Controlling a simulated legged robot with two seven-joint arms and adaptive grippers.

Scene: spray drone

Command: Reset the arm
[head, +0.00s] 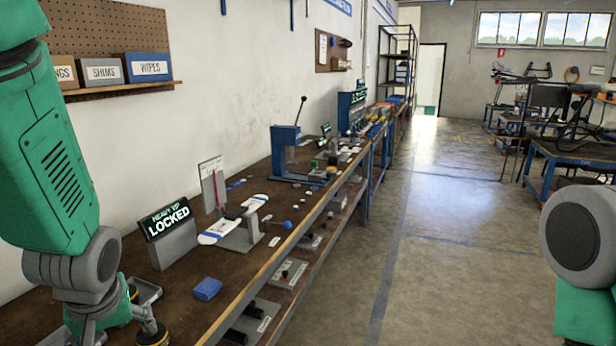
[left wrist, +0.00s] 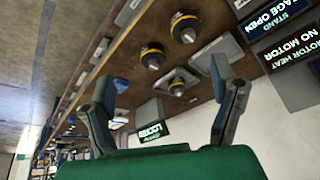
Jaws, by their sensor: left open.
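My green left arm (head: 60,160) comes down at the left of the head view, and its grey wrist (head: 75,270) hangs over the near end of the workbench. My left gripper shows in the left wrist view (left wrist: 162,78), its two fingers wide apart with nothing held between them. Black and yellow round parts (left wrist: 185,27) lie on the bench beyond the fingers; one also shows in the head view (head: 153,335), close to the gripper. A part of my right arm (head: 580,235) shows at the right edge; its gripper is out of view.
The workbench (head: 235,290) runs along the left wall. It carries a LOCKED sign (head: 170,222), a blue block (head: 207,289), a white-and-blue drone part (head: 222,231) and a blue press frame (head: 286,150). The floor (head: 425,240) to the right is clear; another blue table (head: 575,155) stands beyond.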

